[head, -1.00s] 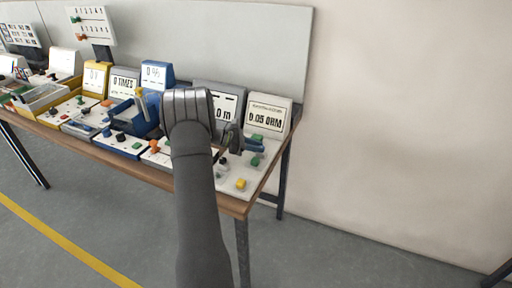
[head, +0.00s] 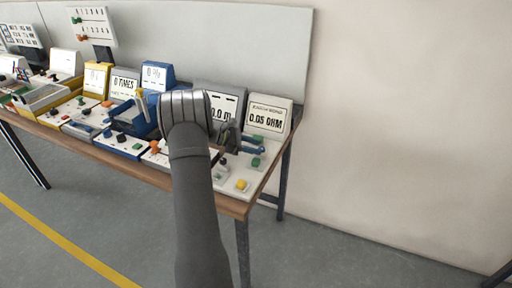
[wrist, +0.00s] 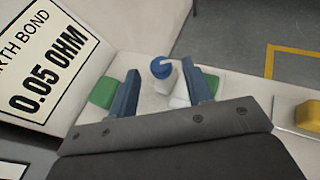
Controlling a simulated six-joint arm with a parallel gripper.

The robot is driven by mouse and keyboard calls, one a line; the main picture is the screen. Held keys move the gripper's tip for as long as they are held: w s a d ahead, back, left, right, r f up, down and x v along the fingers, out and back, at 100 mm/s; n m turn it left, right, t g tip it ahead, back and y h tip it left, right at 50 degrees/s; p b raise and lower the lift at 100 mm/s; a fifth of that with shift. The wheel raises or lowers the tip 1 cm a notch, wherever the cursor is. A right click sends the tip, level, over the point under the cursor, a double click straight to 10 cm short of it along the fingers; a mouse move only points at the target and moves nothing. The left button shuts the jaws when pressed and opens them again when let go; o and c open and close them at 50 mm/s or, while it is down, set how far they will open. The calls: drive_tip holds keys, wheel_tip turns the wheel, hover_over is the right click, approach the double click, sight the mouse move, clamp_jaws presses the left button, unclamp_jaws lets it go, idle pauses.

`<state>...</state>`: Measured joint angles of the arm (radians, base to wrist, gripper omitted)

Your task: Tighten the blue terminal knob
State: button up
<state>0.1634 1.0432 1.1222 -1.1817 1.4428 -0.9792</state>
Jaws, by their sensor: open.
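The blue terminal knob (wrist: 162,67) shows in the wrist view as a small round blue cap on a pale post. My gripper (wrist: 160,69) is open, with one blue-grey finger on each side of the knob in the picture. I see gaps between the knob and both fingers. How far the fingertips reach down beside it is hard to tell. In the head view my gripper (head: 262,147) is over the white station at the table's right end. I cannot make out the knob there.
Green blocks (wrist: 103,92) (wrist: 210,84) lie beside both fingers. A display reading 0.05 OHM (head: 267,117) stands behind the station. A yellow button (head: 241,185) is near the front edge. Other stations crowd the table to the left; the floor right is clear.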

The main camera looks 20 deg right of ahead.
drive_tip(key=v, duration=1.6)
drive_tip(key=shift+f, duration=0.15)
drive_tip(key=x, duration=1.7)
drive_tip(key=shift+s+d, duration=0.1)
drive_tip(key=shift+d, duration=0.1)
drive_tip(key=shift+a, duration=0.1)
